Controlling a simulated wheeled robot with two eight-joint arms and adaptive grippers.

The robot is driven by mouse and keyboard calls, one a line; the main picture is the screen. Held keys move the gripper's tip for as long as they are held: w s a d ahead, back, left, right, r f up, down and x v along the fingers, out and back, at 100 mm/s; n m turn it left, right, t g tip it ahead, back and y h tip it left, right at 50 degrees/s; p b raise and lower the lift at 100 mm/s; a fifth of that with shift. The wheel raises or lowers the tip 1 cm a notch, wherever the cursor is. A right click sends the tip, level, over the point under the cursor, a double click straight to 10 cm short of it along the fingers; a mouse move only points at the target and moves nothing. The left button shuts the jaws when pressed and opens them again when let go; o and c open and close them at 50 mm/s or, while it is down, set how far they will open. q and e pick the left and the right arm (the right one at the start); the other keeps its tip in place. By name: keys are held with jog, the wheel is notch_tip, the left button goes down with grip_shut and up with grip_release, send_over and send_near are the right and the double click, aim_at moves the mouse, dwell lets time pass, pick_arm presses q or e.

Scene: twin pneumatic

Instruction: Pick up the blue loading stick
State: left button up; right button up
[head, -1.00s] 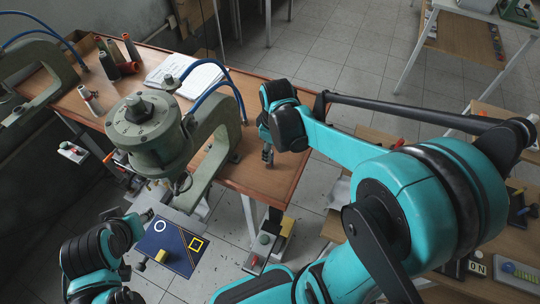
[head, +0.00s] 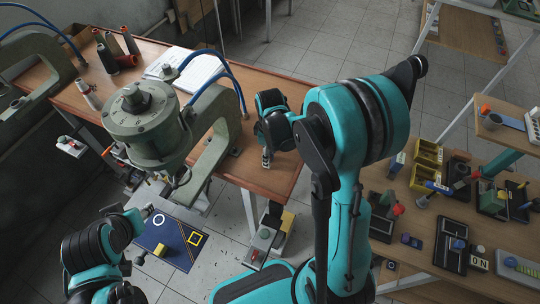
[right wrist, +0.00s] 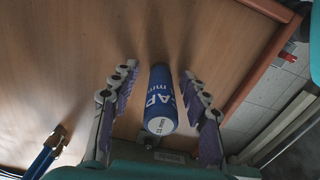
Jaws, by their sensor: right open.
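The blue loading stick (right wrist: 160,92) shows in the right wrist view as a blue cylinder with white lettering and a pale end marked with a size in mm. My right gripper (right wrist: 160,72) is open, with its two padded fingers on either side of the stick and a gap to each. In the head view my right gripper (head: 267,160) points down at the front right part of the wooden bench (head: 262,180); the stick is not clearly visible there. Part of my left arm shows at the lower left, and its fingers are not clear.
A green press (head: 150,125) stands left of my right gripper, with blue hoses above it. Spools (head: 110,55) and papers (head: 185,72) lie farther back. A navy mat (head: 180,240) is below the press. A second table (head: 420,235) at the right holds several small parts.

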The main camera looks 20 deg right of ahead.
grip_shut()
jog(key=shift+r, duration=0.2)
jog(key=shift+r, duration=0.25)
notch_tip(320, 180, up, 4)
jog(key=shift+p, duration=0.95)
jog(key=s+a+r+p, duration=0.1)
jog(key=s+r+p, duration=0.1)
jog(key=s+r, duration=0.4)
jog(key=s, duration=0.5)
jog(key=shift+s+a+p, duration=0.15)
jog(key=shift+s+p, duration=0.2)
jog(key=shift+p, duration=0.05)
jog(key=shift+r, duration=0.15)
